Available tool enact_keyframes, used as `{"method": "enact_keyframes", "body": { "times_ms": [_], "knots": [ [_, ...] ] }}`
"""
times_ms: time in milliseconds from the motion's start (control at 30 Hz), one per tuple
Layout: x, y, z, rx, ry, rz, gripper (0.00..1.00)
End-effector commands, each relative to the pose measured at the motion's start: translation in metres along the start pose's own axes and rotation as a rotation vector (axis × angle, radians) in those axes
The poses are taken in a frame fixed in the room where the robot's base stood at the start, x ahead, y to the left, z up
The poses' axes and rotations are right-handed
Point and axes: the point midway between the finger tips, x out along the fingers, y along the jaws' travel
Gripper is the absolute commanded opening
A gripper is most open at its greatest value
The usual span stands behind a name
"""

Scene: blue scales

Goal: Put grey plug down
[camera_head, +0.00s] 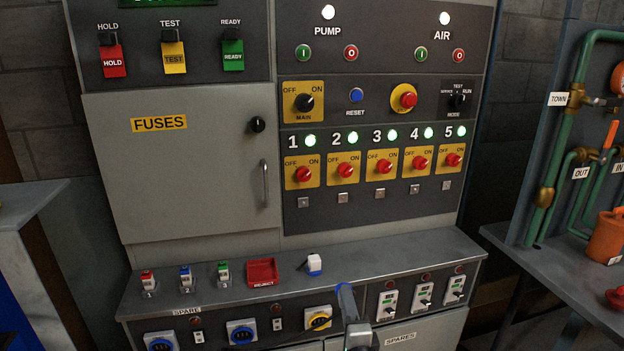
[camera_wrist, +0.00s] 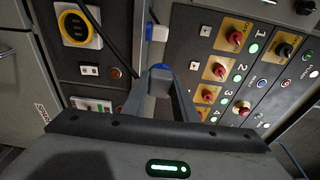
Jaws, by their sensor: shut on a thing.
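My gripper (camera_head: 348,303) is low in the middle of the head view, in front of the grey ledge (camera_head: 215,299) below the panel. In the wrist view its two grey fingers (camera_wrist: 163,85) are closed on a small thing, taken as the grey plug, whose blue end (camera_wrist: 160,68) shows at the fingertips. The fingers hide most of its body. A separate white plug with a blue part (camera_head: 314,264) stands on the ledge, up and left of my gripper; it also shows in the wrist view (camera_wrist: 157,32). The held plug looks apart from it.
A red reject tray (camera_head: 262,272) and several small labelled plugs (camera_head: 186,278) occupy the ledge's left side. The ledge's right part looks clear. Blue and yellow sockets (camera_head: 318,318) and switches line the front below. Red knobs (camera_head: 345,170) stick out of the panel above.

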Motion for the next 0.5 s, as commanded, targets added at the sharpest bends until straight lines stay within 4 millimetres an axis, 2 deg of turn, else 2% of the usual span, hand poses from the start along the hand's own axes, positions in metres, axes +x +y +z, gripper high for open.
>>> {"method": "enact_keyframes", "body": {
  "times_ms": [33, 233, 300, 500],
  "knots": [
    [-0.004, -0.010, -0.015, -0.004, 0.021, -0.002, 0.00],
    [-0.020, -0.038, -0.060, -0.003, 0.088, -0.002, 0.00],
    [-0.020, -0.062, -0.056, 0.009, 0.107, -0.004, 0.00],
    [-0.024, -0.105, -0.058, 0.012, 0.197, -0.003, 0.00]
  ]
}}
